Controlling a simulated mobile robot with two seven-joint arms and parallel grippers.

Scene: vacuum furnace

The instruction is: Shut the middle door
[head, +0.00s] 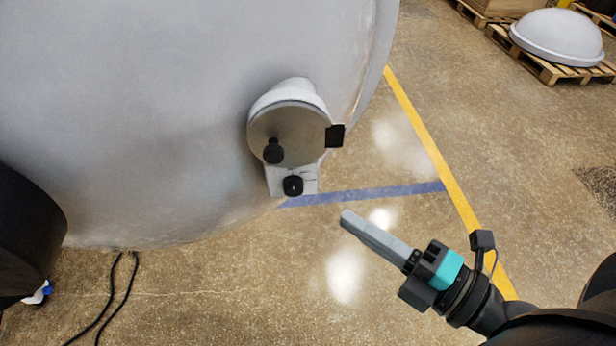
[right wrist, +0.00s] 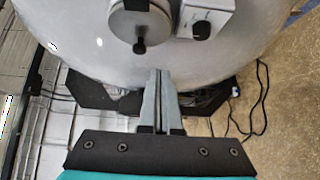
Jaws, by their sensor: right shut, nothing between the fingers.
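A large grey rounded furnace body (head: 150,120) fills the upper left of the head view. On it is a small port with a round grey door (head: 300,130), a black knob and a black block at its right edge. The door also shows at the top of the right wrist view (right wrist: 139,22). I cannot tell whether it sits fully closed, nor see any other door clearly. My right gripper (head: 345,217) is shut and empty, below and right of the port, apart from it. Its fingers (right wrist: 160,75) point toward the furnace. My left gripper is not in view.
A black dial (head: 292,186) sits on a plate below the door. Black cables (head: 118,300) lie on the floor at lower left. A pale dome (head: 560,38) rests on a pallet at upper right. The floor (head: 400,170) right of the furnace is clear.

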